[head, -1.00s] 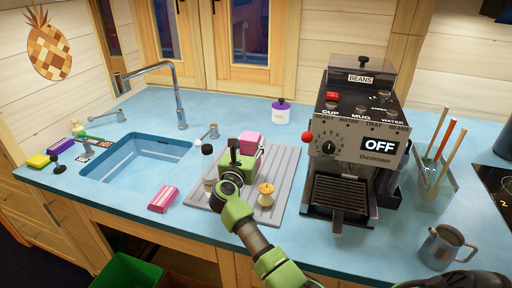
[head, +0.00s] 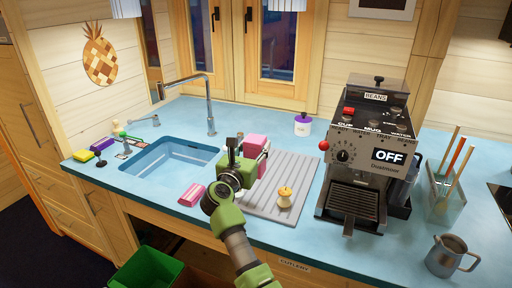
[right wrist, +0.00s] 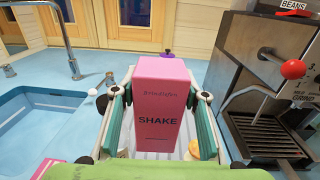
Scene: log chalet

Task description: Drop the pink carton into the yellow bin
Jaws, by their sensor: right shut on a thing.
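The pink carton (head: 256,144) is upright in my right gripper (head: 243,162), above the grey ribbed drainboard right of the sink. In the right wrist view the carton (right wrist: 164,110), marked SHAKE, stands between both fingers (right wrist: 163,120), which press on its sides. The gripper hides its lower part in the head view. I see no yellow bin; a green bin (head: 147,270) stands on the floor at the bottom left, partly cut off. My left gripper is not in view.
A pink-and-white pack (head: 191,195) lies by the sink (head: 172,160). A tall tap (head: 210,105) rises behind it. A small yellow-topped pot (head: 285,197) stands on the drainboard (head: 252,207). The coffee machine (head: 362,165) is to the right.

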